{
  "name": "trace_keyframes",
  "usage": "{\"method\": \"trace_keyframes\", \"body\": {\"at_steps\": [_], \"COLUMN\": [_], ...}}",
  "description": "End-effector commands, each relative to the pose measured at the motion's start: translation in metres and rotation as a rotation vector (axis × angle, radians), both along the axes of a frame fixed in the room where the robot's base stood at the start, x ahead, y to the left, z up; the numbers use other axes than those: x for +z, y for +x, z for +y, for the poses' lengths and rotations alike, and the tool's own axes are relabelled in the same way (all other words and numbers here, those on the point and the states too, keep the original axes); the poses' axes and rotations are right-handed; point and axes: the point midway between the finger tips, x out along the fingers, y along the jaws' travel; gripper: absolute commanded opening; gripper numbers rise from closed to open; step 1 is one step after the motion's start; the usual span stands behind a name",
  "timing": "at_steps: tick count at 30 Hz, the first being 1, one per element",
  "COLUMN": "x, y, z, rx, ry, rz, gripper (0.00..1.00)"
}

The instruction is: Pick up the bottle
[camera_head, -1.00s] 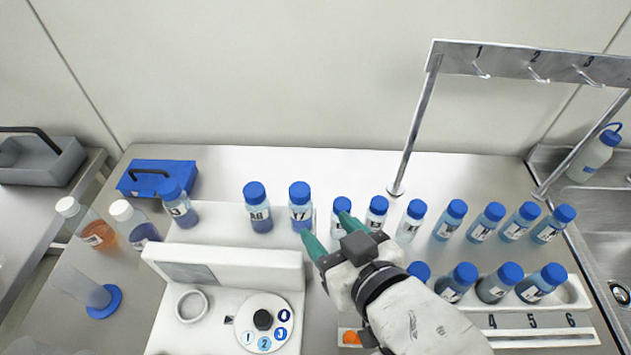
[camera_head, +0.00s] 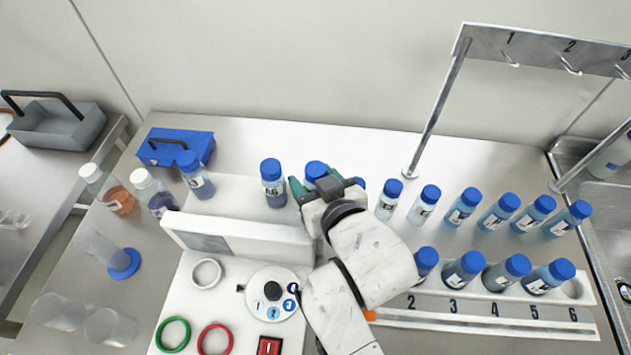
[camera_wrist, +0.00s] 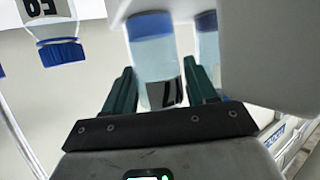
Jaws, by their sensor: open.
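Several blue-capped bottles with numbered labels stand on the steel bench. One bottle (camera_head: 315,170) is just behind my gripper (camera_head: 316,181), its body largely hidden by the jaws. In the wrist view, a clear blue-capped bottle (camera_wrist: 153,60) shows between the two green fingers of my gripper (camera_wrist: 160,68). The fingers are open, with a gap on each side of it. I cannot tell how far it reaches into the jaws. Another bottle (camera_head: 273,185) stands just left of my gripper. A bottle (camera_head: 388,200) stands to its right, beyond a partly hidden cap.
A white device (camera_head: 245,240) with a dial stands left of my arm. A numbered white rack (camera_head: 470,322) with bottles lies at the right. A metal hook stand (camera_head: 436,110) rises behind. A blue box (camera_head: 175,147) and a grey tray (camera_head: 60,130) are at the left.

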Motion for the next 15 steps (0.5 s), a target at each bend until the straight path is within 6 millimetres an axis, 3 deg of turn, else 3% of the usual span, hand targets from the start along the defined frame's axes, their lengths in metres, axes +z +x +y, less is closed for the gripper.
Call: {"method": "trace_keyframes", "body": {"at_steps": [11,15], "x": [-0.0049,-0.0048], "y": [0.0089,0.0088], "z": [0.0049,0.0048], "rx": [0.0,0.0], "ry": [0.0,0.0], "rz": [0.0,0.0], "gripper": [0.57,0.43]}}
